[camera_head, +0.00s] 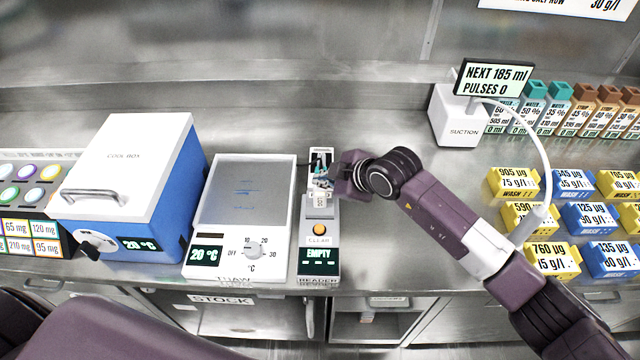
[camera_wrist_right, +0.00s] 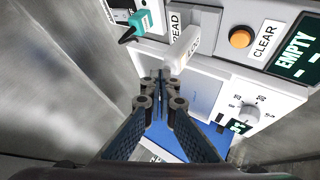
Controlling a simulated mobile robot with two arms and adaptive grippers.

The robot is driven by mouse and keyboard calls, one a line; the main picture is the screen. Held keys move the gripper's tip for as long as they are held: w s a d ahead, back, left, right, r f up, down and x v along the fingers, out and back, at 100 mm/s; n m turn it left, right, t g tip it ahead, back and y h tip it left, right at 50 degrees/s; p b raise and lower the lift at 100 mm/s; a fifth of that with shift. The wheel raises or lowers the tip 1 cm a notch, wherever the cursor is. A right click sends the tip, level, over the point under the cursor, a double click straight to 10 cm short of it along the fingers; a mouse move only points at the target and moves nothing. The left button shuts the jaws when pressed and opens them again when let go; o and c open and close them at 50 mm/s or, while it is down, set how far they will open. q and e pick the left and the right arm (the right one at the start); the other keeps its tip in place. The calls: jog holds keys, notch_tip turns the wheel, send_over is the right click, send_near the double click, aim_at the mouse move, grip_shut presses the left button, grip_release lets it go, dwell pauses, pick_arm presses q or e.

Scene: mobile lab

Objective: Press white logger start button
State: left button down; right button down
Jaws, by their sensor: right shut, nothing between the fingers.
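A reader unit (camera_head: 304,262) stands on the bench with an orange button (camera_head: 319,229) marked CLEAR and a display reading EMPTY. The wrist view also shows the orange button (camera_wrist_right: 240,38). A small white piece with partly legible lettering (camera_wrist_right: 186,48) stands at the reader's far end; I cannot tell if it is the white logger, and no start button can be made out. A teal plug (camera_wrist_right: 146,22) is beside it. My right gripper (camera_head: 335,180) is shut and empty at the reader's far end. In the wrist view its fingertips (camera_wrist_right: 161,82) are just short of the white piece.
A thaw plate (camera_head: 210,255) with a dial stands left of the reader. A blue and white cool box (camera_head: 175,190) is further left. A suction unit (camera_head: 455,115) with a hose, and several yellow and blue labelled blocks, stand to the right.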

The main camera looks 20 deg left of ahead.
jog(key=shift+f, duration=0.2)
jog(key=shift+r, duration=0.15)
jog(key=shift+r+p, duration=0.7)
jog(key=shift+r, duration=0.15)
notch_tip(320, 180, up, 5)
jog(key=p, duration=0.4)
dwell(0.4)
dwell(0.3)
